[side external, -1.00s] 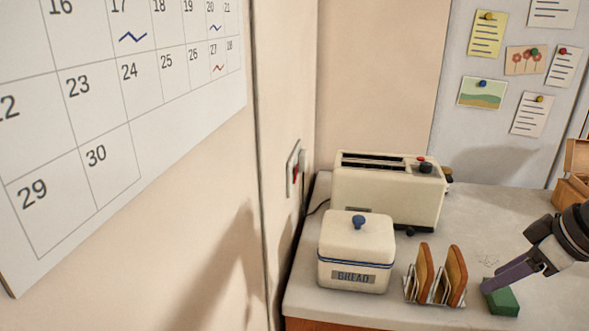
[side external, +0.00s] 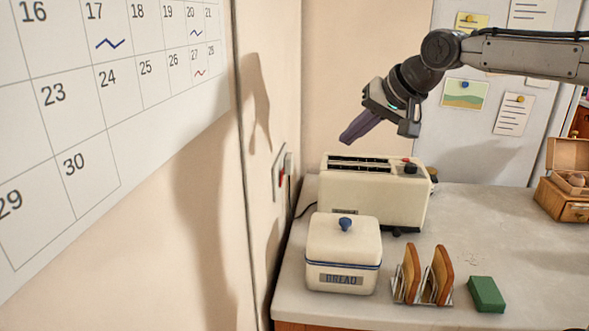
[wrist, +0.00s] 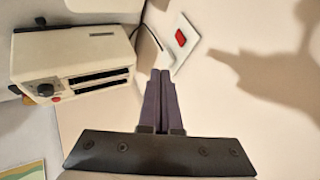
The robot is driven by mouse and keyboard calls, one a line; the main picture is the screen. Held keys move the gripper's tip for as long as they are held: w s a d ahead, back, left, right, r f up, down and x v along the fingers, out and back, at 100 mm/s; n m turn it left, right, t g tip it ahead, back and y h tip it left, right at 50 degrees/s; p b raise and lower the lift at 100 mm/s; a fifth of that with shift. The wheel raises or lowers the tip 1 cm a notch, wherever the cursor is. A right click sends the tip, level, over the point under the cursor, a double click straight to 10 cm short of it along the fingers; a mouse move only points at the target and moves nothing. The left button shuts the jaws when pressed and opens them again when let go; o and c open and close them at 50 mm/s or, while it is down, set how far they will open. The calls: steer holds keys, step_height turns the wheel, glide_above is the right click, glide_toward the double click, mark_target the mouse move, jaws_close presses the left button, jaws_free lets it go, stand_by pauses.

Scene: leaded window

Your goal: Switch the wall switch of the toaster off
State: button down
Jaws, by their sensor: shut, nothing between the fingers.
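The wall switch is a white plate (side external: 279,172) with a red rocker (side external: 282,181) on the wall left of the toaster. In the wrist view the switch (wrist: 181,38) shows ahead, just right of my fingertips. Which way the rocker is tilted I cannot tell. The cream toaster (side external: 372,197), with two slots, stands on the counter beside the wall, and it also shows at upper left in the wrist view (wrist: 60,53). My gripper (side external: 344,138) has purple fingers, shut and empty, above the toaster and apart from the switch. In the wrist view the fingers (wrist: 161,76) lie together.
A cream bread box (side external: 343,250) stands in front of the toaster. A toast rack (side external: 422,277) and a green block (side external: 487,294) are to its right. A wooden box (side external: 567,183) is at far right. The space above the counter is clear.

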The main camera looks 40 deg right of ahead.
mark_target(282, 178)
steer(key=shift+g, duration=0.4)
steer(key=shift+a+x, duration=0.2)
steer(key=shift+x, duration=0.9)
steer(key=shift+a+x, duration=0.15)
steer(key=shift+x, duration=0.95)
steer(key=shift+w, duration=0.1)
steer(key=x, duration=0.9)
steer(key=shift+w+f, duration=0.15)
steer(key=shift+f, duration=0.15)
steer(key=shift+w+a+r, duration=0.2)
steer(key=shift+w+a, duration=1.25)
steer(key=shift+w, duration=0.05)
